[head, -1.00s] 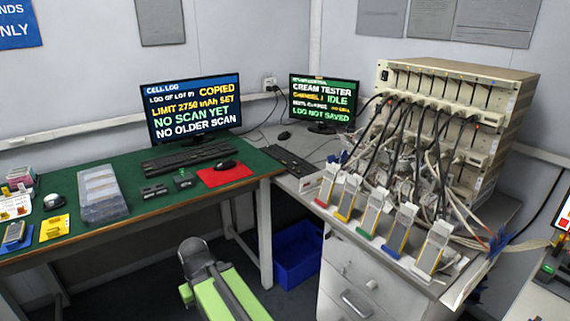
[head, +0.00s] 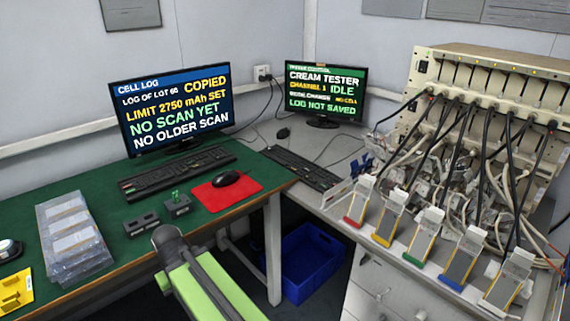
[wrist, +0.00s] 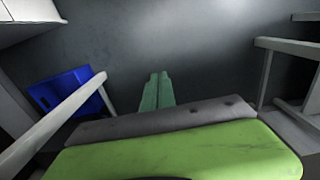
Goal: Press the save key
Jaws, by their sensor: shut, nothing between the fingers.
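A small dark box with a green top piece (head: 177,204) stands on the green desk, left of the red mouse mat; I cannot read a save label on it. A black keyboard (head: 178,176) lies behind it, and a second keyboard (head: 300,168) lies on the grey bench. The right monitor (head: 326,90) reads "LOG NOT SAVED" and channel 1 idle. My gripper (wrist: 157,75) shows in the wrist view with its green fingers together and empty, over the dark floor. It touches no key there. The head view shows my arm low in the middle, but not the fingertips.
A black mouse lies on the red mat (head: 226,188). A clear tray stack (head: 72,238) stands left. Pouch cells in coloured holders line the bench front before the cabled tester (head: 490,70). A blue crate (head: 303,262) sits on the floor.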

